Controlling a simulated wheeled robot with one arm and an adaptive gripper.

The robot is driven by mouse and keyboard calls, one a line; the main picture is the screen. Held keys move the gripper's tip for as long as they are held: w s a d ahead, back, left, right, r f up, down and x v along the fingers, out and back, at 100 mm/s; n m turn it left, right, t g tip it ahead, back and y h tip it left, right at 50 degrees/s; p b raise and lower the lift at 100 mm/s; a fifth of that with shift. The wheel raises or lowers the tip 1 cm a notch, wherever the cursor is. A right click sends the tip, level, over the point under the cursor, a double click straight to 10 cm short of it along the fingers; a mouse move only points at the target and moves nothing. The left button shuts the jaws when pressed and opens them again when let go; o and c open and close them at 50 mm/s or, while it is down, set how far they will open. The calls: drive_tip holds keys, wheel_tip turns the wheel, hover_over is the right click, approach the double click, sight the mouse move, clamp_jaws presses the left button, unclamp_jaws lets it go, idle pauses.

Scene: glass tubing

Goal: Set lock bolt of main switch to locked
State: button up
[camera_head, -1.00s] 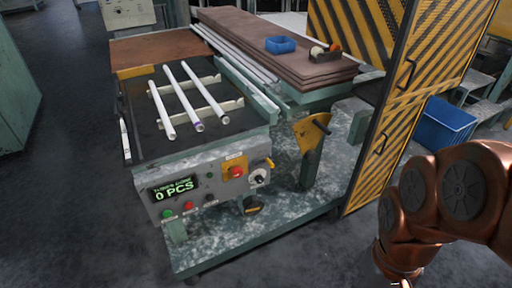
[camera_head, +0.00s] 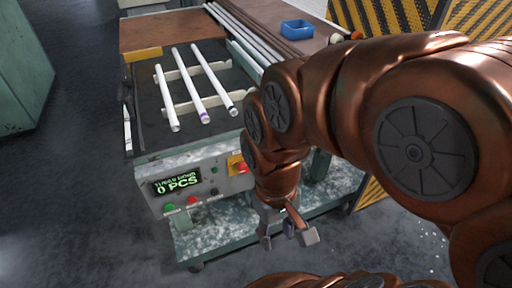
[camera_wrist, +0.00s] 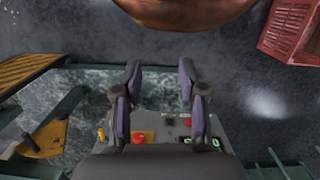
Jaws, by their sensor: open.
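The control panel (camera_head: 205,183) is on the front of the tubing machine. In the head view my arm covers its right end, where the main switch and lock bolt are. In the wrist view a small yellow part (camera_wrist: 101,134), probably the lock bolt, shows left of the red emergency button (camera_wrist: 142,137); the switch knob is mostly hidden behind a finger, so the bolt's setting cannot be told. My gripper (camera_head: 287,230) points down in front of the panel's right end. It is open and empty, with two apart fingers in the wrist view (camera_wrist: 160,75).
Glass tubes (camera_head: 187,85) lie on the rack above the panel. A blue bin (camera_head: 297,28) stands on the brown boards behind. A yellow-black striped gate (camera_head: 375,192) is at the right, behind my arm.

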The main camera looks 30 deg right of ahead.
drive_tip(key=w+d+y+b, duration=0.1)
drive_tip(key=w+d, duration=0.2)
drive_tip(key=w, duration=0.6)
drive_tip(key=w+d+y, duration=0.1)
drive_tip(key=w+d, duration=0.3)
drive_tip(key=w, duration=0.6)
drive_tip(key=w+d+f+m+t+b, duration=0.1)
drive_tip(key=w+d+f, duration=0.3)
drive_tip(key=w+d, duration=0.3)
drive_tip(key=w+d+f+t, duration=0.1)
drive_tip(key=w+d+f, duration=0.3)
drive_tip(key=d, duration=0.5)
drive_tip(key=shift+w+a+f+p, duration=0.1)
drive_tip(key=shift+a+f+p, duration=0.2)
drive_tip(key=shift+f, duration=1)
drive_tip(key=shift+s+a+f+p, duration=0.15)
drive_tip(key=shift+a+f, duration=0.2)
drive_tip(key=shift+f, duration=0.9)
drive_tip(key=shift+w+a+f+p, duration=0.15)
drive_tip(key=shift+a+f+p, duration=0.15)
drive_tip(key=shift+f, duration=1)
drive_tip(key=shift+c, duration=0.3)
clamp_jaws()
